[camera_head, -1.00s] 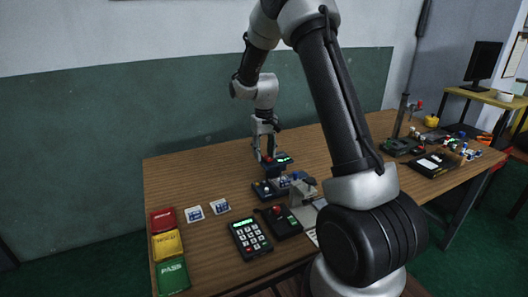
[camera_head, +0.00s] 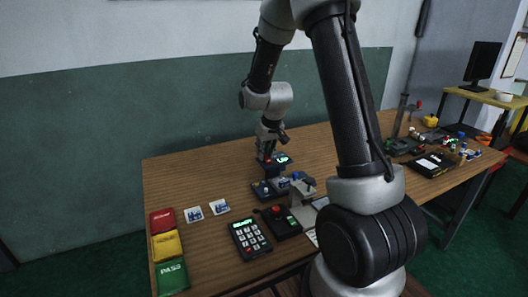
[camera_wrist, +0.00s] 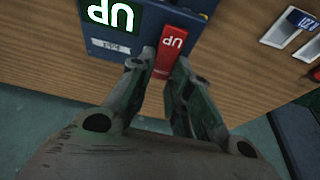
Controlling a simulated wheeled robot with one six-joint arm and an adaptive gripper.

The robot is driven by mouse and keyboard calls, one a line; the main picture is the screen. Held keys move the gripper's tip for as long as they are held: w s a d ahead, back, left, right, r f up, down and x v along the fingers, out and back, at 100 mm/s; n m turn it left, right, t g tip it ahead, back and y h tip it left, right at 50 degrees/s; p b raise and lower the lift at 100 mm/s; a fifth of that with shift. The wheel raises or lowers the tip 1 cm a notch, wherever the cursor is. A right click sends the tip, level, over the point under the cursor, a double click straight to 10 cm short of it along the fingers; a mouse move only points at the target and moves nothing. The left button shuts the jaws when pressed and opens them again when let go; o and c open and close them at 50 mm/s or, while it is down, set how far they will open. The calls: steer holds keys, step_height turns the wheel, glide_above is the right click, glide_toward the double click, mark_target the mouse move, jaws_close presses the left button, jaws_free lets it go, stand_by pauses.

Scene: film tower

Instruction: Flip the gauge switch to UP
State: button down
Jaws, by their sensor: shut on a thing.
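The gauge is a dark blue box on the table, seen in the head view (camera_head: 284,166) and at the top of the wrist view (camera_wrist: 186,38). Its lit green display (camera_wrist: 110,13) reads UP, upside down in the wrist view. The red switch (camera_wrist: 171,45), marked UP, sits beside the display. My gripper (camera_wrist: 161,62) has its two fingertips on either side of the red switch and is shut on it. In the head view my gripper (camera_head: 266,154) hangs over the gauge and hides part of it.
Blue devices (camera_head: 266,190) stand just in front of the gauge. A keypad (camera_head: 250,237), a red-button box (camera_head: 281,221), two cards (camera_head: 220,207) and red, yellow and green blocks (camera_head: 167,245) lie nearer.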

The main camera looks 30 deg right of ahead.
steer(key=shift+s+t, duration=0.15)
steer(key=shift+t, duration=0.35)
steer(key=c, duration=1.3)
jaws_free()
steer(key=shift+r, duration=0.1)
steer(key=v, duration=1.2)
